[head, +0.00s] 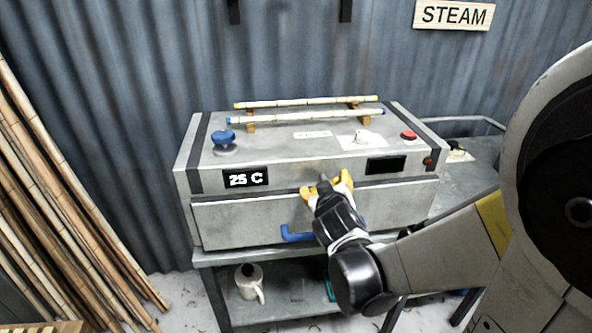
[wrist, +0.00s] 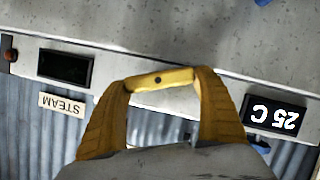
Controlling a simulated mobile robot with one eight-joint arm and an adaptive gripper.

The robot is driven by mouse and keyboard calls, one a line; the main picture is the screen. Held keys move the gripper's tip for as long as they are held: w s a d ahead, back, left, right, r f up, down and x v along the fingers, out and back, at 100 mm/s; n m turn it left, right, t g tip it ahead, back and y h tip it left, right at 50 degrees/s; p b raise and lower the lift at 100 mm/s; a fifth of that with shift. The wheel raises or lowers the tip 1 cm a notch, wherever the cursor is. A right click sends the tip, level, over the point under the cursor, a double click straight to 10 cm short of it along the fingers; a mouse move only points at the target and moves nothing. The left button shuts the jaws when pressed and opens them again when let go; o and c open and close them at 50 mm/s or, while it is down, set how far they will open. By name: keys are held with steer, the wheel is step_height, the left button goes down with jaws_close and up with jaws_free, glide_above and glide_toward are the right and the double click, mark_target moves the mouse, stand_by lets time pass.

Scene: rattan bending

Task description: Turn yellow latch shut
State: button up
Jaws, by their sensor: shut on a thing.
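The yellow latch (wrist: 160,80) is a short bar with a dark pivot dot, on the front of the grey steam box (head: 225,219). In the wrist view it lies crosswise between the fingers of my gripper (wrist: 163,90), slightly tilted against the box's long edges. My gripper's yellow fingers are shut on its two ends. In the head view my gripper (head: 328,189) is at the middle of the box front, at the seam above the front door, and hides most of the latch.
A blue door handle (head: 297,236) sits just below my gripper. On the box top are a blue knob (head: 224,138), a white dial (head: 363,136), a red button (head: 408,135) and two rods on wooden rests. A display (head: 246,179) reads 25 C. Rattan poles (head: 60,210) lean at left.

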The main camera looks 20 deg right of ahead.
steer(key=o, duration=1.2)
steer(key=shift+c, duration=0.2)
steer(key=shift+s, duration=0.15)
steer(key=v, duration=1.2)
